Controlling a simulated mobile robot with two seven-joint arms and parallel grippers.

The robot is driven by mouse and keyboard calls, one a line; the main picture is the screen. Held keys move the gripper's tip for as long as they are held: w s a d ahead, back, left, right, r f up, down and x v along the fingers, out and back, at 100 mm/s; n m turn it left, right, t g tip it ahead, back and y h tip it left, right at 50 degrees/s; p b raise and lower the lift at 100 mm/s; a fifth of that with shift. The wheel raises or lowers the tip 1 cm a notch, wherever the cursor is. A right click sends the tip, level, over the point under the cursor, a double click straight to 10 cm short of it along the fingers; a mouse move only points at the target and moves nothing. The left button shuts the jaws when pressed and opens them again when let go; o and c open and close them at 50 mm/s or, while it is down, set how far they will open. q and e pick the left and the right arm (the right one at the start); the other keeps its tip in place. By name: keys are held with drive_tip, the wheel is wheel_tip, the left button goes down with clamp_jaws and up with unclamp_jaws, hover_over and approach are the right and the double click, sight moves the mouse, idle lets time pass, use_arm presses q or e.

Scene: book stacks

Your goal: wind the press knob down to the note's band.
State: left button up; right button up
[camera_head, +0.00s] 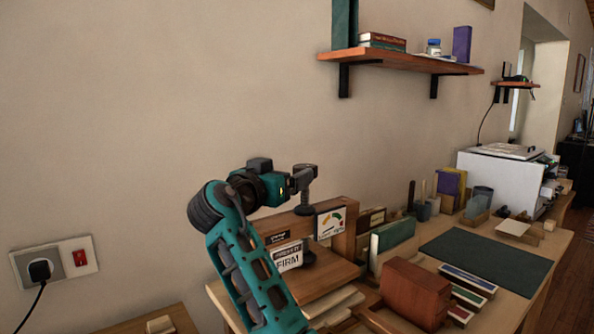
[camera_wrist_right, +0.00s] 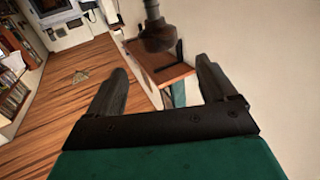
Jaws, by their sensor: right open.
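The wooden press (camera_head: 345,240) stands on the bench against the wall. The note (camera_head: 288,258) reads "FIRM" and hangs on the press front. In the right wrist view the dark round knob (camera_wrist_right: 158,38) appears between the lines of my open right fingers (camera_wrist_right: 162,65), touching neither. My left gripper is out of view.
A brown box (camera_head: 415,292), a green book (camera_head: 393,238) and several wooden blocks crowd the bench right of the press. A dark mat (camera_head: 490,257) lies flat farther right. A wall shelf (camera_head: 400,61) hangs above. A socket with plug (camera_head: 40,270) is at left.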

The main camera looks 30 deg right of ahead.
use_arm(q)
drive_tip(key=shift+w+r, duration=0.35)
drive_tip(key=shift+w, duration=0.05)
use_arm(e)
drive_tip(key=shift+v, duration=1.8)
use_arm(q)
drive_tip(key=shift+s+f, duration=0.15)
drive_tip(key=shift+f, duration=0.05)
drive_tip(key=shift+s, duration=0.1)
